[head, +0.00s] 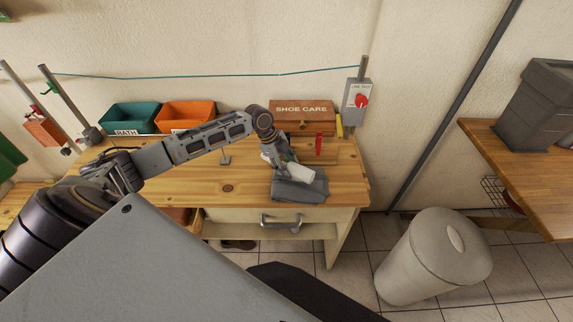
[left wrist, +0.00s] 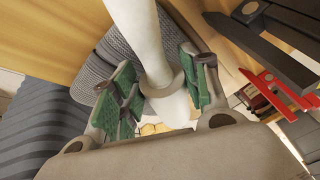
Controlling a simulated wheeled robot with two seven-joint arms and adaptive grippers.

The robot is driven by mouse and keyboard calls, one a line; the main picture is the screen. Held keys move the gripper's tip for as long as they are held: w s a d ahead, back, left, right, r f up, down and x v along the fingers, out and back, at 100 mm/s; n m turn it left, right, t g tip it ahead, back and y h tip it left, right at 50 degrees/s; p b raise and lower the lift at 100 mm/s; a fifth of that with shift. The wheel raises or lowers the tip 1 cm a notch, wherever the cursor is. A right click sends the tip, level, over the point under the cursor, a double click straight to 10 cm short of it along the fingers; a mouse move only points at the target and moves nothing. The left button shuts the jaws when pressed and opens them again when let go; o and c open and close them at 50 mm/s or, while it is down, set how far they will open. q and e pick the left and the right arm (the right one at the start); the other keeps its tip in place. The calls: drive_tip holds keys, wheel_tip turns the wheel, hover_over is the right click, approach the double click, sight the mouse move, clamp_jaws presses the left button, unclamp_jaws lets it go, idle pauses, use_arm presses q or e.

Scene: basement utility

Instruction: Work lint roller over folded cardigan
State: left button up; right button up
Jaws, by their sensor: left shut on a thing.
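A grey folded cardigan (head: 300,190) lies on the wooden workbench near its front right edge. My left gripper (head: 281,162) is over the cardigan and shut on the white lint roller (head: 303,173). In the left wrist view, the green-padded fingers of the left gripper (left wrist: 158,88) stand on both sides of the lint roller (left wrist: 143,35). Grey knit of the cardigan (left wrist: 88,78) shows behind the fingers. The roller's head looks very close to the cardigan, but I cannot tell whether it touches. My right gripper is not in view.
On the workbench (head: 225,190) stand a green bin (head: 128,117), an orange bin (head: 186,115) and a wooden shoe care box (head: 302,113). A red-handled thing (head: 319,147) is behind the cardigan. A pale bin (head: 435,258) stands on the floor at right.

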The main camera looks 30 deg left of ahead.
use_arm(q)
drive_tip(key=shift+s+a+f, duration=0.1)
drive_tip(key=shift+s+a, duration=0.15)
drive_tip(key=shift+a, duration=0.25)
drive_tip(key=shift+s+a, duration=0.25)
drive_tip(key=shift+a, duration=0.2)
drive_tip(key=shift+d, duration=0.15)
drive_tip(key=shift+w+d+f, duration=0.1)
drive_tip(key=shift+w+d, duration=0.15)
drive_tip(key=shift+d, duration=0.2)
drive_tip(key=shift+w+d, duration=0.2)
drive_tip(key=shift+d, duration=0.25)
drive_tip(key=shift+s+a, duration=0.1)
drive_tip(key=shift+a, duration=0.1)
drive_tip(key=shift+s+a, duration=0.2)
drive_tip(key=shift+a, duration=0.25)
drive_tip(key=shift+s+a, duration=0.2)
drive_tip(key=shift+a, duration=0.25)
drive_tip(key=shift+w+d, duration=0.1)
drive_tip(key=shift+d, duration=0.05)
drive_tip(key=shift+w+d, duration=0.25)
drive_tip(key=shift+d, duration=0.25)
drive_tip(key=shift+w+d, duration=0.2)
drive_tip(key=shift+d, duration=0.25)
